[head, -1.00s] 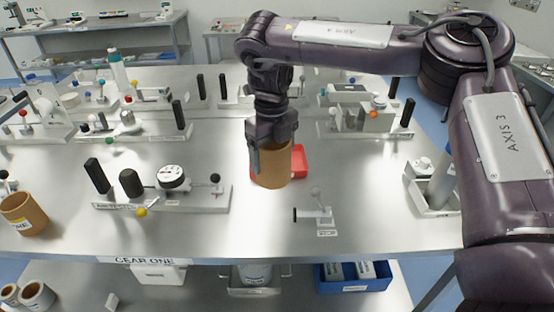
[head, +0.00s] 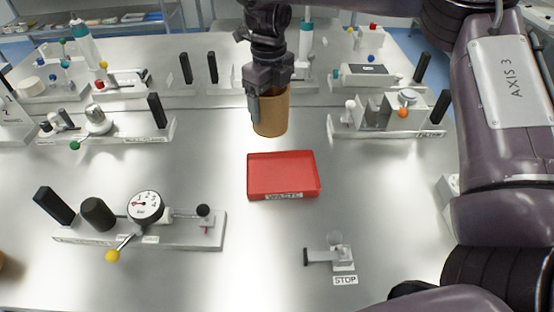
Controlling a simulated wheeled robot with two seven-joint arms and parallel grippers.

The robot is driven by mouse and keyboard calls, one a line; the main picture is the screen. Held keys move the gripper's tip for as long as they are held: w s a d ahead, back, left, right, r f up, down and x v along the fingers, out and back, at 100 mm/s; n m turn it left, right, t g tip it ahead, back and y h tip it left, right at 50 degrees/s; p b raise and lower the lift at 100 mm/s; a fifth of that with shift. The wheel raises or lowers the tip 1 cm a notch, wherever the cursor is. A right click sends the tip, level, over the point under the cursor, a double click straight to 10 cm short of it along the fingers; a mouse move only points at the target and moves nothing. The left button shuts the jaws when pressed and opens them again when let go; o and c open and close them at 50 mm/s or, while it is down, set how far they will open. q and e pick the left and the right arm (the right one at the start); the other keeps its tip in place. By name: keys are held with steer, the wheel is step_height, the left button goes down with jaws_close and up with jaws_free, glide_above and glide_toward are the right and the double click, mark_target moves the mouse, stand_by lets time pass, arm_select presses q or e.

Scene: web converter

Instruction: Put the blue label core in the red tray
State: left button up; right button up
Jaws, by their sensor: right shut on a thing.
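My right gripper (head: 268,85) points down and is shut on a tan cardboard core (head: 270,114). It holds the core upright above the steel table, by its upper part. No blue label shows on the side of the core that faces me. The red tray (head: 284,174) lies on the table below the core in the picture and looks empty. Its front label seems to read WASTE. The core appears apart from the tray, up and slightly left of its middle in the picture. My left gripper is not in view.
A dial gauge (head: 145,206) with black knobs and a yellow-ended lever stands left of the tray. A small STOP lever (head: 342,258) stands in front right. A fixture with an orange knob (head: 403,112) stands at the right. The table around the tray is clear.

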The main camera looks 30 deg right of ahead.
steer(key=f, duration=0.6)
steer(key=f+p, duration=0.1)
steer(key=f, duration=0.5)
steer(key=s+f, duration=0.1)
steer(key=f, duration=0.5)
steer(key=shift+a+f, duration=0.15)
steer(key=shift+w+f, duration=0.1)
steer(key=shift+f, duration=0.1)
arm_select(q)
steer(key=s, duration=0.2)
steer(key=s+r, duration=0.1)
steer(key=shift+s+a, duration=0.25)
